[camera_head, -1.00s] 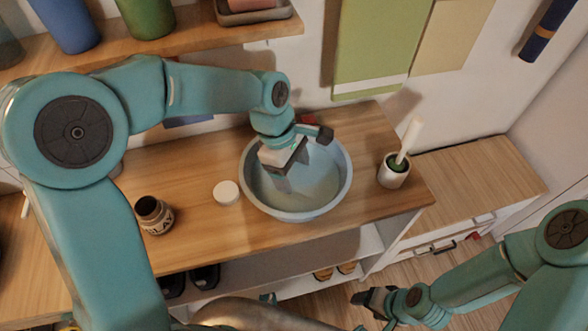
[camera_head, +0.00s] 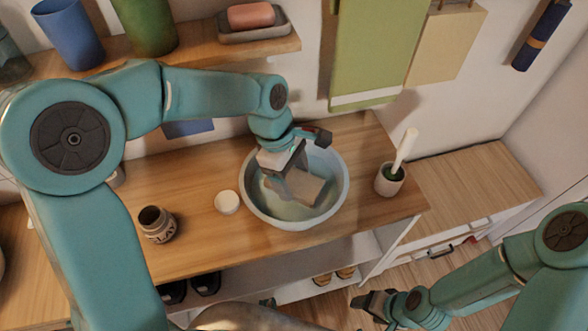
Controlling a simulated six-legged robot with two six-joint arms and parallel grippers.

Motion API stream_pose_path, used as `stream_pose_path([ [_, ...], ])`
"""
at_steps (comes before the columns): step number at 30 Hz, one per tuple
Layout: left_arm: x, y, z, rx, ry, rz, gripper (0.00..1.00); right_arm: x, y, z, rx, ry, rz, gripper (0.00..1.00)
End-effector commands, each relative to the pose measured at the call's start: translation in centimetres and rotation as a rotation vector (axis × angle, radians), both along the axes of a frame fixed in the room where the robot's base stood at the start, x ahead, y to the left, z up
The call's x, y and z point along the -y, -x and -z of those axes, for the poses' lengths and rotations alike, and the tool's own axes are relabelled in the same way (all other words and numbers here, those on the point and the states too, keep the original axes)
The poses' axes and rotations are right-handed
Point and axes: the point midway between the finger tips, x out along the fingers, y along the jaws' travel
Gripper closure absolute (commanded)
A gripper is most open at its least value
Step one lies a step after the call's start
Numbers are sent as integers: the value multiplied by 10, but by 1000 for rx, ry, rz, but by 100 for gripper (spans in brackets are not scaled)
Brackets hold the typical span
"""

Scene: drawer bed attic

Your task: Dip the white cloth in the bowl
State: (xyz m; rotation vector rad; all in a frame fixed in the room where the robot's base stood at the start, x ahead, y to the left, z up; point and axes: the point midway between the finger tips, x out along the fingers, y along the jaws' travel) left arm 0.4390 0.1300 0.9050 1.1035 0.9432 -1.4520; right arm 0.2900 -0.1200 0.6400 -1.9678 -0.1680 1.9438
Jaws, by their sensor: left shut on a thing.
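A pale blue-grey bowl (camera_head: 344,190) stands on the wooden counter in the head view. My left gripper (camera_head: 287,172) reaches down into it from above. It is shut on the white cloth (camera_head: 306,188), a pale, flat, roughly rectangular piece inside the bowl. The gripper hides part of the cloth. I cannot tell how deep the cloth sits in the liquid-looking bottom of the bowl. My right gripper (camera_head: 372,301) is low at the right, away from the bowl and in front of the counter. Whether its fingers are open is unclear.
A dark patterned jar (camera_head: 157,226) and a small white round container (camera_head: 227,202) stand left of the bowl. A shelf above holds cups and a pink soap (camera_head: 251,15). A green towel (camera_head: 372,50) hangs behind.

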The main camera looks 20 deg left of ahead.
Motion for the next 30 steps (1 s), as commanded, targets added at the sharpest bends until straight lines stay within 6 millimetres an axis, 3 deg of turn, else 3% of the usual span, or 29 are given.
stream_pose_path([
  [30, 0, 0, -71, 0, 0, 0, 43, 0, 0, -63, 0, 0, 0, 34],
])
